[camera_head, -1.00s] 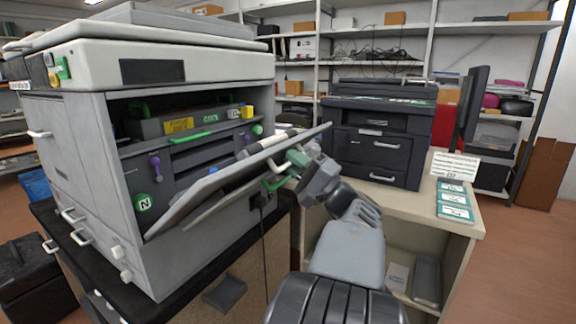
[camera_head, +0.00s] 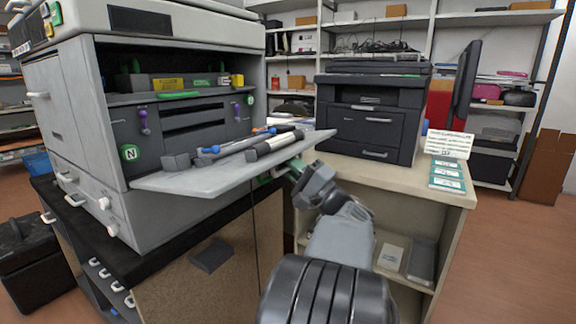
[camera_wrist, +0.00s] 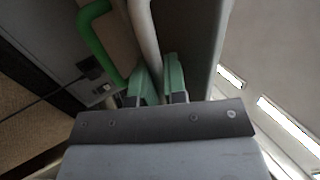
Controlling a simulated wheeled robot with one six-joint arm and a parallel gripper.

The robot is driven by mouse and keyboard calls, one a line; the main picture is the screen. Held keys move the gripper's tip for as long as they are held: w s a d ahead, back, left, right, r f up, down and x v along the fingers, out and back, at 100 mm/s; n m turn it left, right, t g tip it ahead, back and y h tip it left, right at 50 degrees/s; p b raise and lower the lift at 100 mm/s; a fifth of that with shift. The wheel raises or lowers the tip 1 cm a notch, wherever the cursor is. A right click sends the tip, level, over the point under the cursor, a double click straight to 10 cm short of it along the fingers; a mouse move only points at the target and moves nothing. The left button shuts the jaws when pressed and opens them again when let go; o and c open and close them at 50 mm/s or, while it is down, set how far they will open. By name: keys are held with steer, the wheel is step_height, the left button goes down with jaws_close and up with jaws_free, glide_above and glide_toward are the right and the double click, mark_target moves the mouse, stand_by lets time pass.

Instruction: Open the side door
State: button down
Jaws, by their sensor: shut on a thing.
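The large grey printer (camera_head: 80,135) stands at the left. Its hinged door (camera_head: 215,176) is folded down and about level, leaving the inside open to view. My gripper (camera_head: 290,172) is at the door's right end, just below its edge. In the wrist view, the green-tipped fingers of my gripper (camera_wrist: 160,88) are shut on a pale bar-like handle (camera_wrist: 145,35). Beside it is a green handle (camera_wrist: 95,40). Several grey and black bars with blue and orange parts (camera_head: 250,145) show over the door's top face. The exact grip is partly hidden in the head view.
A dark printer (camera_head: 370,115) stands on the beige counter (camera_head: 400,180) behind my gripper, with a monitor (camera_head: 465,85) and teal-edged cards (camera_head: 447,175) to the right. A black case (camera_head: 30,262) is on the floor at left. Floor at right is clear.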

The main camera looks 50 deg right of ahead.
steer(key=shift+f+b, duration=1.3)
steer(key=shift+f, duration=0.9)
steer(key=c, duration=1.5)
jaws_free()
steer(key=shift+o, duration=0.2)
steer(key=p+v, duration=0.2)
steer(key=v, duration=1.1)
steer(key=shift+s+f+p, duration=0.3)
steer(key=shift+f+p, duration=0.05)
